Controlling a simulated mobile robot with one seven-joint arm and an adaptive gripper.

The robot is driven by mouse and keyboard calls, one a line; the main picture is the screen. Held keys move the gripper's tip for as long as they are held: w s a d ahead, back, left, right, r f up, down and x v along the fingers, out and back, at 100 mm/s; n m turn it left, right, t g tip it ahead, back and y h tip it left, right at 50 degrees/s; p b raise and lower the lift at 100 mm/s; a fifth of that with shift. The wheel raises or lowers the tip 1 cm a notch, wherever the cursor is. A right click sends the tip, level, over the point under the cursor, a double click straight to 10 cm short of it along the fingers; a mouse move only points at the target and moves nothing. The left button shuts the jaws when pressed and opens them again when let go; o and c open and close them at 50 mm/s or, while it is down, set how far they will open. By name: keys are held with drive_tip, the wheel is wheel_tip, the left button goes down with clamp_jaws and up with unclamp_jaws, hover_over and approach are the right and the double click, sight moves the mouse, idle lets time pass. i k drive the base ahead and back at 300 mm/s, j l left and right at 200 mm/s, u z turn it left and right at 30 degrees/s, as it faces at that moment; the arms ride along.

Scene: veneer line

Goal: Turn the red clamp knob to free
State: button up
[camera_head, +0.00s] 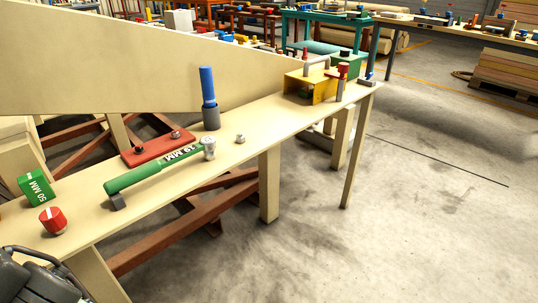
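A red knob (53,221) with a pale stripe stands near the front edge of the cream bench (232,158), at the lower left. It looks like the clamp knob, though no label for free or clamped is readable. Another red-topped part (343,71) stands by the yellow bracket at the bench's far end. My gripper (42,278) shows as dark grey parts, cut off by the lower left corner. It is just below and in front of the near red knob in the picture, with a small gap visible. Its fingertips cannot be made out.
A green "50 MM" block (36,187) stands behind the near knob. A green "19 MM" tool (155,173), a red plate (158,148), a blue-handled part (208,90) and a yellow bracket (310,85) occupy the bench. Open concrete floor (420,200) lies to the right.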

sight(53, 219)
drive_tip(key=u, duration=1.25)
